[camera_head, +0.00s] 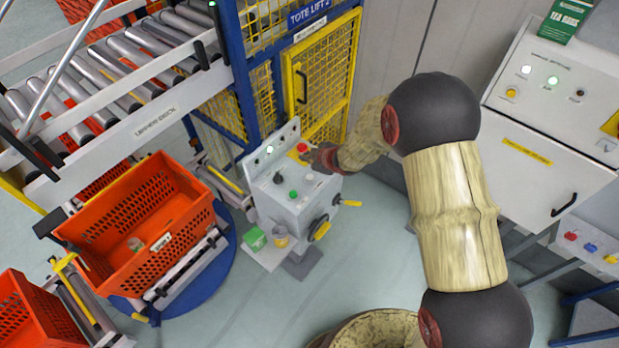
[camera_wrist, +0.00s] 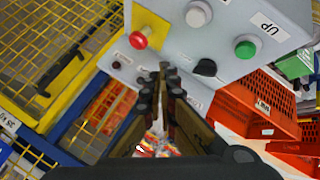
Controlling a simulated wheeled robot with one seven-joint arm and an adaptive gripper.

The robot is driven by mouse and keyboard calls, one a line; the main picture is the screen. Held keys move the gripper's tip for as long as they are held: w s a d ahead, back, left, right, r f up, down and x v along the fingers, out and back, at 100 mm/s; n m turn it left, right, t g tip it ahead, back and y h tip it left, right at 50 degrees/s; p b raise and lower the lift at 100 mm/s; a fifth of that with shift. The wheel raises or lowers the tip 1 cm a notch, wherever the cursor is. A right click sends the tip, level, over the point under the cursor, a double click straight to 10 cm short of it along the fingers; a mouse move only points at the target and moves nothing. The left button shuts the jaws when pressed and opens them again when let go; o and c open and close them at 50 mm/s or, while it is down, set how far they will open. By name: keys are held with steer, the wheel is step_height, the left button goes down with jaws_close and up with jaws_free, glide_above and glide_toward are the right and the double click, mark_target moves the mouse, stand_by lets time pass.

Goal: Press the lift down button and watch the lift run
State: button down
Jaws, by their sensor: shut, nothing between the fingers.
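A grey control box (camera_head: 285,205) stands beside the lift cage. It carries a red mushroom button (camera_wrist: 138,40) on a yellow plate, a pale button (camera_wrist: 198,14), a green button (camera_wrist: 245,48) and a black knob (camera_wrist: 205,67). The label beside the green button reads "UP"; I cannot read a "down" label. My gripper (camera_wrist: 163,72) is shut and empty. In the wrist view its tips overlap the panel between the red button and the knob; I cannot tell whether they touch it. In the head view my gripper (camera_head: 316,154) is beside the red button (camera_head: 302,148).
The tote lift's yellow mesh door (camera_head: 318,75) is behind the box. An orange tote (camera_head: 180,205) with a small item inside sits left of the box. A roller conveyor (camera_head: 130,60) is at upper left. A white cabinet (camera_head: 540,160) stands right.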

mark_target(308, 178)
steer(key=shift+f+b, duration=3)
steer(key=shift+f, duration=0.95)
steer(key=shift+f, duration=0.1)
steer(key=shift+f+b, duration=0.25)
steer(key=shift+b, duration=0.15)
